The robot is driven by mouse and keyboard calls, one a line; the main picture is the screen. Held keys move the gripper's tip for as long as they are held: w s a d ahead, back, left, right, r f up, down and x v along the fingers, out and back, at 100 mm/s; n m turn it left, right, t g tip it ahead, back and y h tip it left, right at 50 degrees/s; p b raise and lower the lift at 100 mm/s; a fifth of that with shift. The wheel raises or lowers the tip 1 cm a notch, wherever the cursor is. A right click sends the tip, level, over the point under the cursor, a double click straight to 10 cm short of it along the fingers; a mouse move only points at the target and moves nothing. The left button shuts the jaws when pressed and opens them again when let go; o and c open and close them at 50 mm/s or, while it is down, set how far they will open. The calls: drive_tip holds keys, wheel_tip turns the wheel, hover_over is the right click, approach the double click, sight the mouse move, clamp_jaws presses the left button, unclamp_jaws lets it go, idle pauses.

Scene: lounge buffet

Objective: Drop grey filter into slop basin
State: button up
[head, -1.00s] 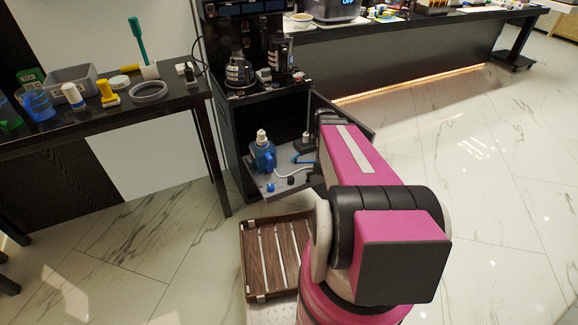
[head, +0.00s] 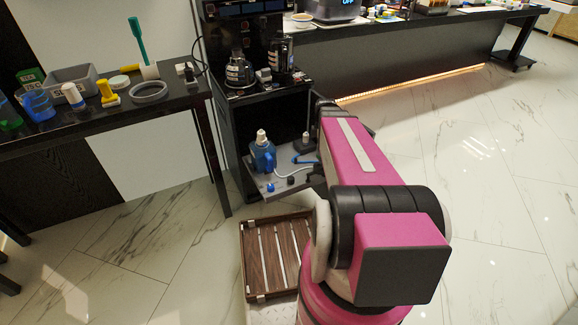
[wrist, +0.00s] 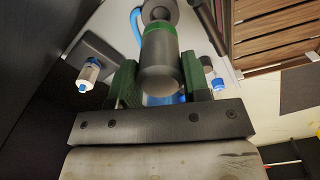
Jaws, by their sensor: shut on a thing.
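In the wrist view, the grey filter (wrist: 160,72), a grey cylinder with a green band, stands between the green fingers of my gripper (wrist: 160,82), which is shut on it. Its far end is next to a round grey part and a blue hose. In the head view my arm hides the filter and the gripper, beside the open cabinet under the coffee machine. The slop basin (head: 88,73) is a grey, open, labelled tub on the dark table at left, well away from my gripper.
The cabinet's pulled-out tray (head: 262,187) holds a blue jug (head: 263,154) and hoses. A brown slatted crate (head: 247,270) lies on the floor in front. Bottles, a yellow item and a grey ring (head: 149,91) crowd the left table. The floor at right is clear.

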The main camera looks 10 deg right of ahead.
drive_tip(key=shift+r, duration=0.4)
